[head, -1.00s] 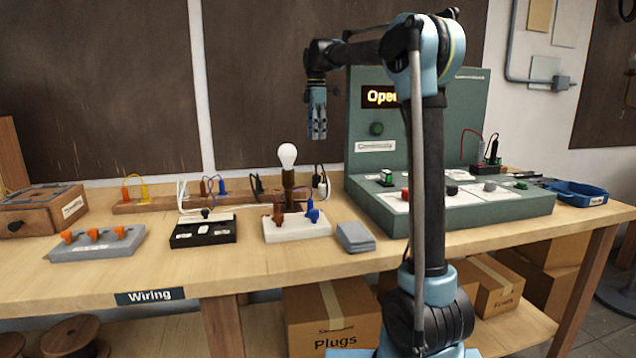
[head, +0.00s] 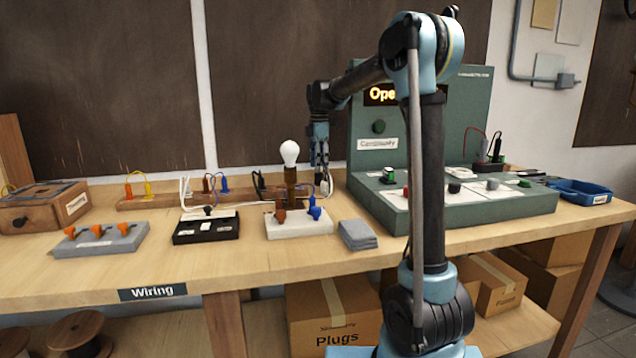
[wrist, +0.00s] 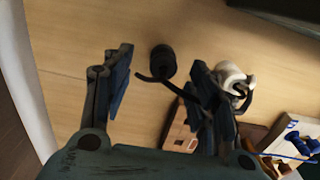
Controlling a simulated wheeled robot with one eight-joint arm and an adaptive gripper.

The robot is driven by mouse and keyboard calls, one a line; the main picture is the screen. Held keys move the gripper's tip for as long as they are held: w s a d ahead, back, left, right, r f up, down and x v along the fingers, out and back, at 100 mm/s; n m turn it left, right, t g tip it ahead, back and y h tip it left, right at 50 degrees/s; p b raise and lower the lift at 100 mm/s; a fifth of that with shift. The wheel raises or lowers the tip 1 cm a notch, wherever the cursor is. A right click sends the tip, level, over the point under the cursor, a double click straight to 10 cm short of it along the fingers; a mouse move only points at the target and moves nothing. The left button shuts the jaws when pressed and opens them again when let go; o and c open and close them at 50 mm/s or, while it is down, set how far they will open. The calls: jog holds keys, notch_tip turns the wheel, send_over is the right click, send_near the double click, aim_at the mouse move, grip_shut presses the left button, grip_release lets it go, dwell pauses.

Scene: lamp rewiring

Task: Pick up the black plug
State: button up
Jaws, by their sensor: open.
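The black plug (wrist: 162,62) shows in the wrist view as a dark ribbed round body with a short black cable. It appears between the fingertips of my open gripper (wrist: 160,64), with visible gaps on both sides. In the head view my gripper (head: 319,162) points down behind the lamp bulb and mostly hides that spot. I cannot tell how far above the plug my fingertips are.
The bulb on its stand (head: 289,153) is just left of my gripper. The green continuity tester (head: 470,215) stands close on the right. A wooden rail (head: 150,200) with coloured plugs runs to the left. Grey pads (head: 357,235) lie in front.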

aim_at(319, 178)
jog(key=shift+s+f, duration=0.15)
jog(key=shift+f, duration=0.95)
jog(key=shift+s+f, duration=0.1)
jog(key=shift+f, duration=0.95)
jog(key=c, duration=1.2)
